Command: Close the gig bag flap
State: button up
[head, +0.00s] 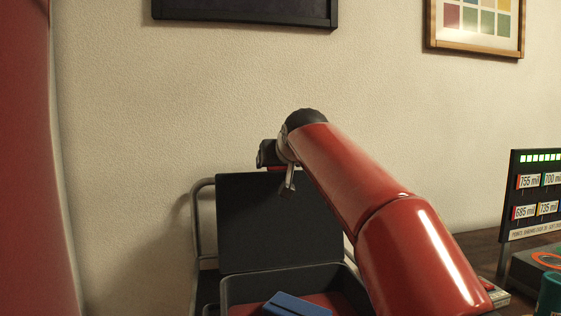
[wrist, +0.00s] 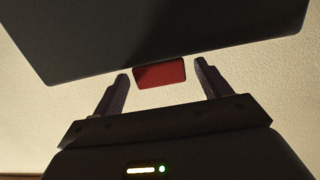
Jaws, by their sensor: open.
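The gig bag (head: 240,283) is a dark, box-like case with a red lining, low in the middle of the head view. Its flap (head: 265,225) is a flat dark panel standing upright at the back, open. My gripper (head: 288,184) is at the flap's top edge. In the wrist view the flap (wrist: 170,35) fills the top, and a red tab (wrist: 163,78) projects from its edge. My gripper's two fingers (wrist: 160,84) are open, one on each side of the tab, with gaps visible. My arm hides the bag's right side.
A blue item (head: 297,304) lies in the bag. A dark metal rail (head: 195,235) stands left of the flap, with the wall close behind. A price sign (head: 535,195) and a green cup (head: 550,295) stand at the right.

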jog(key=c, duration=1.4)
jog(key=shift+s+f, duration=0.1)
